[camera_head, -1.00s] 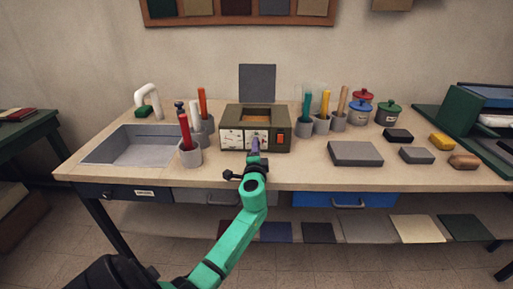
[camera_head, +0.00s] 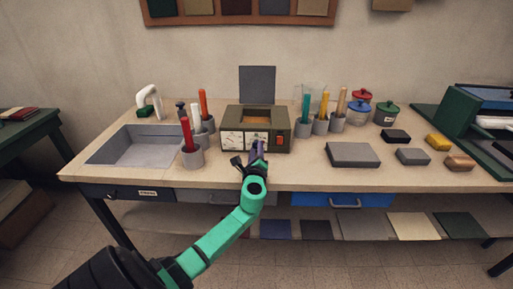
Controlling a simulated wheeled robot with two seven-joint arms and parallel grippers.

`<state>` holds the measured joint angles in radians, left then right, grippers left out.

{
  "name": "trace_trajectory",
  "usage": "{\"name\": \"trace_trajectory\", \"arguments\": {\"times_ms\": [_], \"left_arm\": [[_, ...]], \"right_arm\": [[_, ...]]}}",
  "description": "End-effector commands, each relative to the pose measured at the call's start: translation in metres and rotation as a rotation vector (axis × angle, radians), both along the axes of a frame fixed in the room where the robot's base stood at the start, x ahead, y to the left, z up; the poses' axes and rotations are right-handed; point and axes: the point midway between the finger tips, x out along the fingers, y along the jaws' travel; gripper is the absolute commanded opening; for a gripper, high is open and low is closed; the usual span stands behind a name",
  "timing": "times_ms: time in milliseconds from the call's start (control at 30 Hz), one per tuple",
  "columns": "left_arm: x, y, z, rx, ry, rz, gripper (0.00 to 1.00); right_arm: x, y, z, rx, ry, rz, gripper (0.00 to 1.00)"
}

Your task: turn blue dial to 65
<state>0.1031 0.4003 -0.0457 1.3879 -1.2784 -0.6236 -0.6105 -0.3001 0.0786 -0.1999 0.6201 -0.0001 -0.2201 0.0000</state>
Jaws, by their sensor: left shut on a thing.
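An olive-green box (camera_head: 280,118) with a pale front panel stands at the middle of the workbench. The panel has dial faces (camera_head: 233,138) on its left part and an orange switch (camera_head: 283,140) at its right. My left gripper (camera_head: 257,147) reaches up to the right part of the pale panel, beside the orange switch. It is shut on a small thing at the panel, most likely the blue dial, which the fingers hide. The dial's reading cannot be made out. My right gripper is not in view.
A grey sink (camera_head: 135,147) and a cup with a red-handled tool (camera_head: 191,157) are left of the box. Cups with tools (camera_head: 321,124) and a grey block (camera_head: 352,154) are to its right. Bare bench top lies in front.

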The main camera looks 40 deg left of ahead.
Motion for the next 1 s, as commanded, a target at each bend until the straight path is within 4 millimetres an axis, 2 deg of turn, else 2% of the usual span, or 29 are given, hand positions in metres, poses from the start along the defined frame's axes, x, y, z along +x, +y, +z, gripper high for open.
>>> {"name": "trace_trajectory", "arguments": {"times_ms": [33, 400, 933, 967, 1000], "left_arm": [[0.0004, 0.0026, 0.0091, 0.032, 0.009, 0.005, 0.00], [0.0006, 0.0032, 0.0085, 0.171, 0.113, 0.007, 0.00], [0.0006, 0.0033, 0.0083, 0.193, 0.127, 0.007, 0.00], [0.0006, 0.0033, 0.0083, 0.193, 0.127, 0.007, 0.41], [0.0006, 0.0033, 0.0080, 0.192, 0.128, 0.007, 0.56]], "right_arm": [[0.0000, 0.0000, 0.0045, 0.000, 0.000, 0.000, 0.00], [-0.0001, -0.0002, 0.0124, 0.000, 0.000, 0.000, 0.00], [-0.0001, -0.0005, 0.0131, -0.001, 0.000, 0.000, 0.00], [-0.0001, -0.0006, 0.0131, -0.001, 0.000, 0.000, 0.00], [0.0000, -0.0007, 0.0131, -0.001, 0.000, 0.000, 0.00]]}}
